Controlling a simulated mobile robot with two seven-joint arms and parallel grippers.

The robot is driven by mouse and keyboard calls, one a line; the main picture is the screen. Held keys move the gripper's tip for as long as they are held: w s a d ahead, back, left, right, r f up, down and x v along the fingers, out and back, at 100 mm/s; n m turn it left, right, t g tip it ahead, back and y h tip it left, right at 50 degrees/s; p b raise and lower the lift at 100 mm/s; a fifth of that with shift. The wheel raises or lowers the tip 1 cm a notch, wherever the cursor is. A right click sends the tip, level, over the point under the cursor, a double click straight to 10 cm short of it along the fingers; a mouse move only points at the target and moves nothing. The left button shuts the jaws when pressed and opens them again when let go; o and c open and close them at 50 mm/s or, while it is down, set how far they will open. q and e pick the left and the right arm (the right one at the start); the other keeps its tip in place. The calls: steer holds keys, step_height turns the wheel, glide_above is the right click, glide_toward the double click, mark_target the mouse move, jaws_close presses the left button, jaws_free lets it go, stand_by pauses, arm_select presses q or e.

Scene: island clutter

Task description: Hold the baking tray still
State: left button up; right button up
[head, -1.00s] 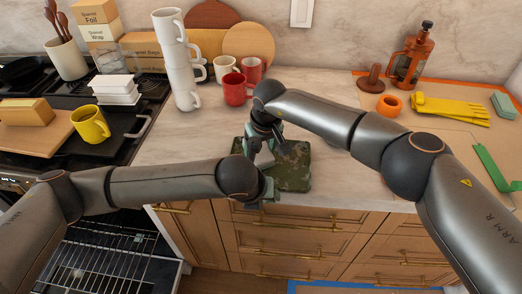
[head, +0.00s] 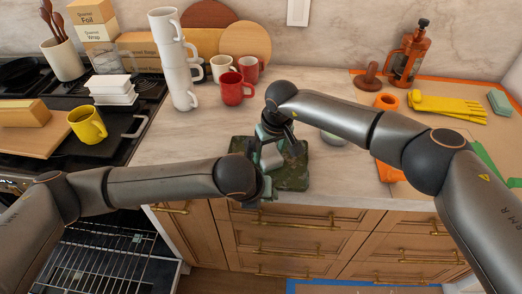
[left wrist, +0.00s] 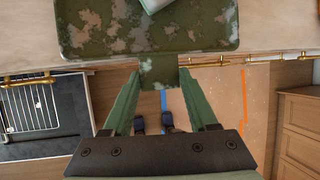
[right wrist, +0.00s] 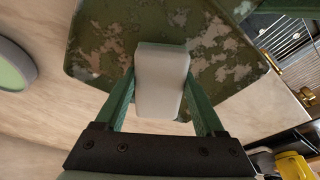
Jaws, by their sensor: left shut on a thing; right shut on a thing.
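The baking tray (head: 292,172) is dark green with a camouflage-like mottling and lies at the counter's front edge. In the left wrist view its tab (left wrist: 158,72) sticks out at the near side. My left gripper (head: 266,188) is shut on this tab. My right gripper (head: 270,138) comes down over the tray and is shut on a pale grey block (right wrist: 160,82). The block is over the tray; whether it touches the surface I cannot tell. The grippers partly hide the tray in the head view.
A round grey-rimmed green thing (right wrist: 12,68) lies right of the tray in the head view. An orange thing (head: 390,173) is partly behind my right arm. White stacked mugs (head: 180,75) and red mugs (head: 236,89) stand behind. The oven (head: 105,260) is open at left.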

steer(key=shift+d, duration=0.35)
steer(key=shift+f, duration=0.15)
steer(key=shift+a, duration=0.1)
steer(key=shift+a, duration=1.75)
steer(key=shift+r, duration=0.2)
steer(key=shift+w+a+v, duration=0.1)
steer(key=shift+w+v, duration=0.1)
steer(key=shift+v, duration=0.9)
steer(key=shift+w+a+v, duration=0.15)
steer(key=shift+w+v, duration=0.1)
steer(key=shift+v, duration=0.9)
steer(key=shift+w+a+v, duration=0.1)
steer(key=shift+w+v, duration=0.1)
steer(key=shift+v, duration=0.9)
steer(key=shift+r, duration=0.2)
